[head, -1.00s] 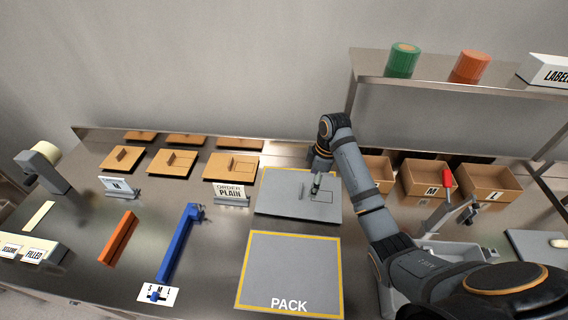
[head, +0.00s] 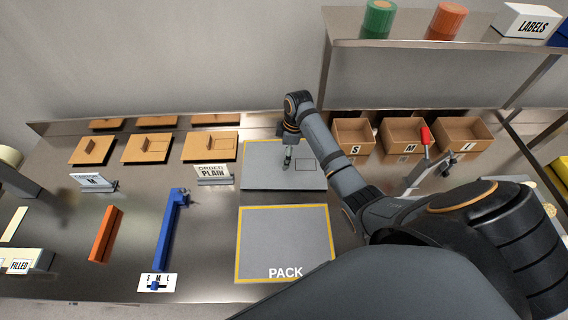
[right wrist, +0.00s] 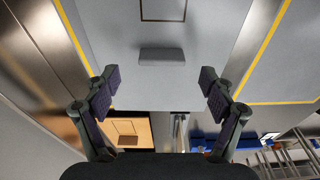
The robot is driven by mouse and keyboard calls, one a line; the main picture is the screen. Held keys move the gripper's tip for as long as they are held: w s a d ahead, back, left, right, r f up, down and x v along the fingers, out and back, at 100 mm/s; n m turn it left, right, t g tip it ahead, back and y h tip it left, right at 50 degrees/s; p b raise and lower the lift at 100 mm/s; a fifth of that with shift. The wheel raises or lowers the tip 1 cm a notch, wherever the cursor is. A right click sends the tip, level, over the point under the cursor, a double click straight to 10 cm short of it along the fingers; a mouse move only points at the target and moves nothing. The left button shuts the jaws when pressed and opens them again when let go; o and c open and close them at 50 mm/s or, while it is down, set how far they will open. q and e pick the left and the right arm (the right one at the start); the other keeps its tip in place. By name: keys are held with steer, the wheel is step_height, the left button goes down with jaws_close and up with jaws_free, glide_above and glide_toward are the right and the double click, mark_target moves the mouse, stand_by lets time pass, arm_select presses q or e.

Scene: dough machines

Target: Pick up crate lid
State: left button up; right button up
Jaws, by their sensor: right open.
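The crate lid (head: 262,177) appears as a flat grey panel lying on a yellow-edged area behind the PACK mat. In the right wrist view the lid (right wrist: 195,85) has a raised grey bar handle (right wrist: 162,55) and a dark rectangular outline. My right gripper (head: 288,162) is over the lid, pointing down. In the right wrist view its two fingers (right wrist: 157,85) are wide apart with nothing between them, and the handle shows ahead of that gap. I cannot tell the exact height above the lid. My left gripper is in neither current view.
The bare PACK mat (head: 284,240) lies in front of the lid. Cardboard boxes marked S (head: 353,149), M (head: 405,149) and L (head: 465,148) stand to the right. An ORDER PLAIN sign (head: 214,174) stands close left. A shelf (head: 430,44) overhangs at the back right.

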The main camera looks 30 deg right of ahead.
steer(key=f, duration=0.3)
steer(key=shift+a+f, duration=0.1)
steer(key=shift+a, duration=0.1)
steer(key=c, duration=0.9)
arm_select(q)
steer(key=shift+s+r, duration=0.25)
steer(key=shift+s, duration=0.25)
steer(key=shift+s+r, duration=0.25)
steer(key=shift+s, duration=0.2)
arm_select(e)
steer(key=c, duration=0.5)
